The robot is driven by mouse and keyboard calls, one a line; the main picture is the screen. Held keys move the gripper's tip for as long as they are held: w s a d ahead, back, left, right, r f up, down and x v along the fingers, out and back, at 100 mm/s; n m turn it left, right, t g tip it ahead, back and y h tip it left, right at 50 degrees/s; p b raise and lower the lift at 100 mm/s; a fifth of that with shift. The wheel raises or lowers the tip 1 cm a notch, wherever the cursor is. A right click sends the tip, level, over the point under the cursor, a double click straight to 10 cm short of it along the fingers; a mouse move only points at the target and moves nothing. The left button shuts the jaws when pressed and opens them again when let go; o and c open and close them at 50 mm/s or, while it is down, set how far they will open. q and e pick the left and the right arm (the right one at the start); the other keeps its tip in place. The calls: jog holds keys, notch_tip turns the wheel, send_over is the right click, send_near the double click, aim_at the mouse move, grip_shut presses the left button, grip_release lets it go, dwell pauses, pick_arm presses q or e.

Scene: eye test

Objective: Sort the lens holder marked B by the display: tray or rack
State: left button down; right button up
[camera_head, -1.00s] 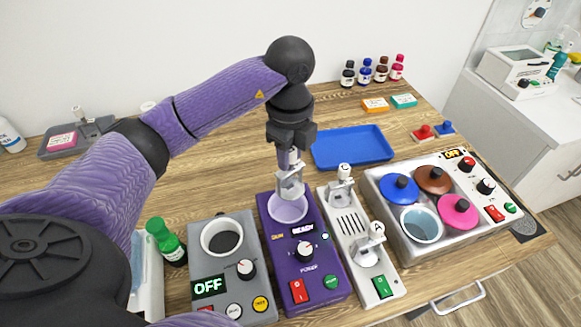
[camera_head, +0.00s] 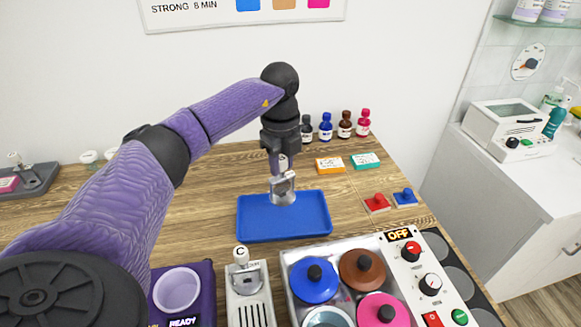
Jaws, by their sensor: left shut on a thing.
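My left gripper (camera_head: 281,163) is shut on a silver lens holder (camera_head: 283,190), held upright over the rear middle of the blue tray (camera_head: 262,229). I cannot tell whether the holder touches the tray floor, and its letter is not readable. The purple ultrasonic-style unit (camera_head: 208,291) at the bottom has an empty-looking round well (camera_head: 178,290) and a small display (camera_head: 184,321) reading READY, partly cut off. Right of it is a pale slotted rack (camera_head: 262,309) with a holder marked C (camera_head: 240,256) at its back end. My right gripper is out of view.
A steel bath with blue (camera_head: 314,280), brown (camera_head: 362,268) and pink (camera_head: 383,309) lids stands at the lower right; its display (camera_head: 399,235) reads OFF. Several small bottles (camera_head: 345,124), two boxes and red and blue stamp-like pieces (camera_head: 377,203) stand behind and right of the tray.

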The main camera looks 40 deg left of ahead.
aim_at(282, 195)
pick_arm(q)
jog(key=shift+w, duration=0.15)
jog(key=shift+f+b, duration=0.45)
jog(key=shift+b, duration=0.05)
notch_tip(282, 195, down, 3)
jog(key=b, duration=0.3)
jog(key=shift+f+b, duration=0.65)
jog(key=shift+f, duration=1.05)
jog(key=shift+f, duration=0.25)
grip_release()
notch_tip(282, 195, up, 6)
jog(key=p, duration=0.5)
jog(key=shift+r+p, duration=0.15)
jog(key=shift+p, duration=0.2)
